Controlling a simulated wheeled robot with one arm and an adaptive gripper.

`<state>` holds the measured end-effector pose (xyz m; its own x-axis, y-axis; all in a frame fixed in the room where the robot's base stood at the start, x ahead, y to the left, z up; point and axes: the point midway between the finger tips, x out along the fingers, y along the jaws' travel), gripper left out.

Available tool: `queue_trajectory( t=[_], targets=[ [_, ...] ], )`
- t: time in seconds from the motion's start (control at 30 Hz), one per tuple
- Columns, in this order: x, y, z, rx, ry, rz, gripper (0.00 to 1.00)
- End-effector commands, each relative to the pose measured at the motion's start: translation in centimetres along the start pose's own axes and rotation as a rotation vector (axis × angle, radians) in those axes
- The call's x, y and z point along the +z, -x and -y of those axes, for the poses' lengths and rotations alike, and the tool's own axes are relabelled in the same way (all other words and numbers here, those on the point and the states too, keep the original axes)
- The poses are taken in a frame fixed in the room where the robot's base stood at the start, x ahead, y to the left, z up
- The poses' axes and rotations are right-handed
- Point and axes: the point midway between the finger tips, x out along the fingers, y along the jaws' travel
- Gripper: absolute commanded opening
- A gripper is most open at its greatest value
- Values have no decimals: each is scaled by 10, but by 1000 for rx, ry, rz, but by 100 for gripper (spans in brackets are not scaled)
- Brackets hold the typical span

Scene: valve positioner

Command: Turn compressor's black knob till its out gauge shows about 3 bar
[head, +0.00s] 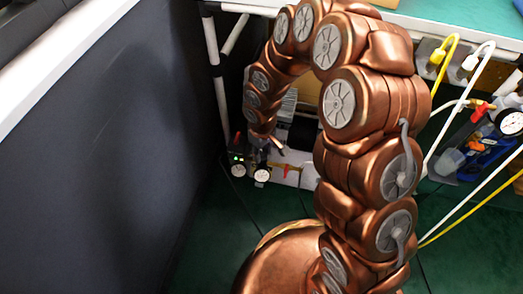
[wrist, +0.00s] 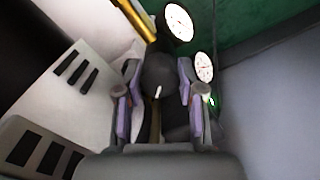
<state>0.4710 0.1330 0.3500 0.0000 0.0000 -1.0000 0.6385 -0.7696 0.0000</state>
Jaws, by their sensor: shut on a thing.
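In the wrist view, my gripper (wrist: 158,95) has its two purple-padded fingers on either side of the compressor's round black knob (wrist: 158,68), shut on it. A small white mark shows just below the knob, between the fingers. Two white dial gauges stand beyond the fingers: a larger gauge (wrist: 179,22) and a smaller gauge (wrist: 204,67). Their needles are too small to read. In the head view, the compressor's gauges (head: 239,170) and (head: 262,175) show low at the back, beside my gripper (head: 268,142). The knob is hidden there by my arm.
The compressor's white body (wrist: 95,75) with dark slots lies left in the wrist view. A red-handled valve (head: 287,170) is near the gauges in the head view. A dark wall panel (head: 100,140) stands left. Hoses and another gauge (head: 510,122) are at right.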

Motion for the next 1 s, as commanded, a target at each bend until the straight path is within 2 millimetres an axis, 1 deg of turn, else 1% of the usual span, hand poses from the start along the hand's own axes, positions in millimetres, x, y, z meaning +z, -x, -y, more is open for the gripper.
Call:
queue_trajectory(
  t=[0.27,0.7,1.0],
  targets=[
    [2,2,0,1,-200,6,3],
    [2,3,0,2,-618,6,3],
    [0,3,0,1,-863,1,3]
  ],
)
